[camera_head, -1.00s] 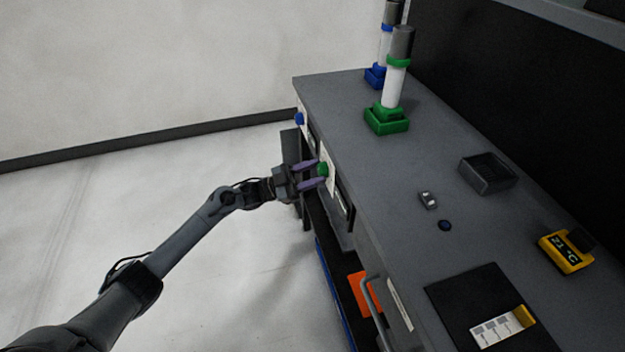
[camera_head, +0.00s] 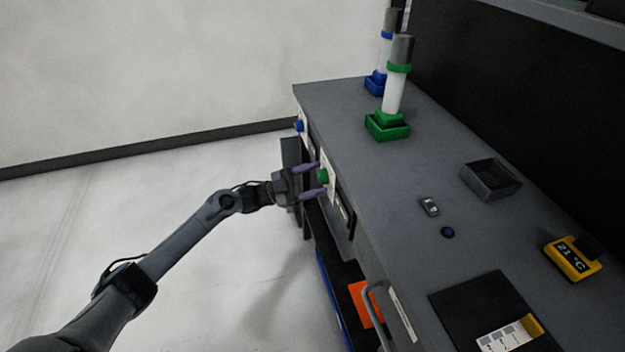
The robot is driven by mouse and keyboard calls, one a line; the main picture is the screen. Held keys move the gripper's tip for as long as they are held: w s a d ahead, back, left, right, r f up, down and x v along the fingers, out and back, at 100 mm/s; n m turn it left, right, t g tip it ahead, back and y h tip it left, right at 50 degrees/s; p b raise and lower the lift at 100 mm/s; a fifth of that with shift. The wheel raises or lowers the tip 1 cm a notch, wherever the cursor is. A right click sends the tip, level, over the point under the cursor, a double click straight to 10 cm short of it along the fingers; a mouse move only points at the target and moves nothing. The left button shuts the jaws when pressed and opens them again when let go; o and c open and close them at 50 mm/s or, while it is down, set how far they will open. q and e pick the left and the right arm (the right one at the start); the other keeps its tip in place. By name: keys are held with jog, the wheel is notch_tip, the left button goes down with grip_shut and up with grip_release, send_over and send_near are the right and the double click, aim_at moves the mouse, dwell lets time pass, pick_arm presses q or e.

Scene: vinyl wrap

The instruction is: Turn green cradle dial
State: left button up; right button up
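The green dial (camera_head: 323,176) sits on a white plate on the front face of the grey bench. My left gripper (camera_head: 317,180) reaches it from the left. Its two purple fingers stand apart, one above and one below the dial; I cannot tell whether they touch it. The green cradle (camera_head: 388,128) stands on the bench top and holds an upright white cylinder (camera_head: 395,95) with a green band and a grey cap. My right gripper is not in view.
A blue dial (camera_head: 299,125) is farther along the front face, and a blue cradle (camera_head: 377,83) with its cylinder stands behind the green one. A dark tray (camera_head: 490,180), a yellow temperature display (camera_head: 571,259) and a black mat (camera_head: 470,305) lie on the bench (camera_head: 400,190). A drawer handle (camera_head: 375,312) juts out nearer me.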

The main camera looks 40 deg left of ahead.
pick_arm(q)
jog(key=shift+a, duration=0.1)
jog(key=p+v, duration=0.3)
jog(key=v, duration=0.7)
jog(key=shift+s+a+f, duration=0.2)
jog(key=shift+s, duration=0.1)
dwell(0.4)
